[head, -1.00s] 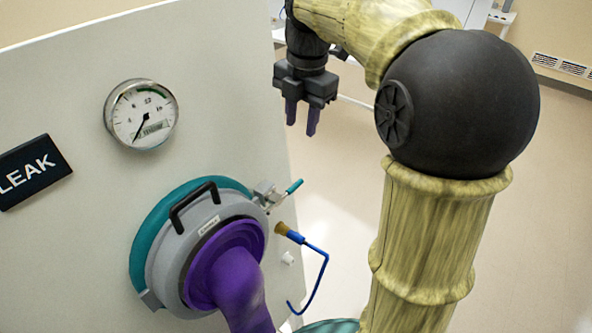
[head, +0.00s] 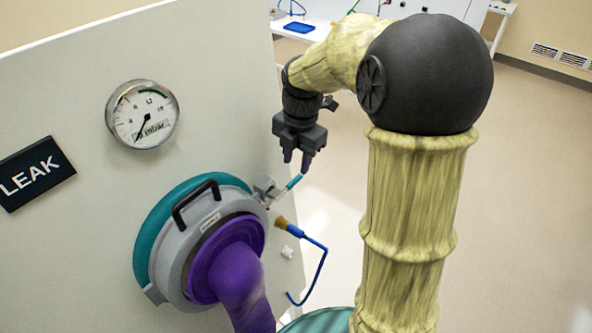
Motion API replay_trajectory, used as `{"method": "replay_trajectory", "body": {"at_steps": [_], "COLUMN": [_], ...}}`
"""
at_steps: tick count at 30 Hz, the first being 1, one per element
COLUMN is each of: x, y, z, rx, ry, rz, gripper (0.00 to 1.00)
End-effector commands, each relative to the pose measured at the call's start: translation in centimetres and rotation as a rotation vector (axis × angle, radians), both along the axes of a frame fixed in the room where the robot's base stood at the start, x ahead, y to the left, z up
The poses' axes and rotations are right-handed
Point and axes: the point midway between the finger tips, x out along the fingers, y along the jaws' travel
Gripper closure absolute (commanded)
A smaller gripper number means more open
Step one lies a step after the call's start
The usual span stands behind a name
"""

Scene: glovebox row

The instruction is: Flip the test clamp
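The test clamp (head: 268,190) is a small metal toggle latch with a teal-tipped lever (head: 294,182), at the upper right edge of the round grey port cover (head: 168,245). The lever points up and to the right, away from the cover. My gripper (head: 296,165) points down just above the lever's tip. I cannot tell whether a finger touches the lever.
A purple glove (head: 232,270) hangs from the port. A brass fitting with a blue hose (head: 318,272) is below the clamp. A pressure gauge (head: 142,114) and a LEAK sign (head: 34,172) are on the panel. Open floor lies to the right.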

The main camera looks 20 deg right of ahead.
Motion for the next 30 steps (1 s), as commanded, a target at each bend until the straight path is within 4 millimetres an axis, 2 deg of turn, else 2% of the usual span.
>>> {"method": "replay_trajectory", "body": {"at_steps": [3,9,20,25,30], "x": [0.0,0.3,0.3,0.3,0.3], "y": [0.1,0.0,-0.1,0.1,0.2], "z": [-2.1,-4.6,-5.2,-5.2,-5.2], "rx": [0.001,0.001,0.0,0.0,0.0], "ry": [0.006,0.003,0.0,0.0,0.0], "rz": [0.0,-0.004,-0.006,-0.003,-0.001], "gripper": [0.65,0.65,0.65,0.98,1.0]}}
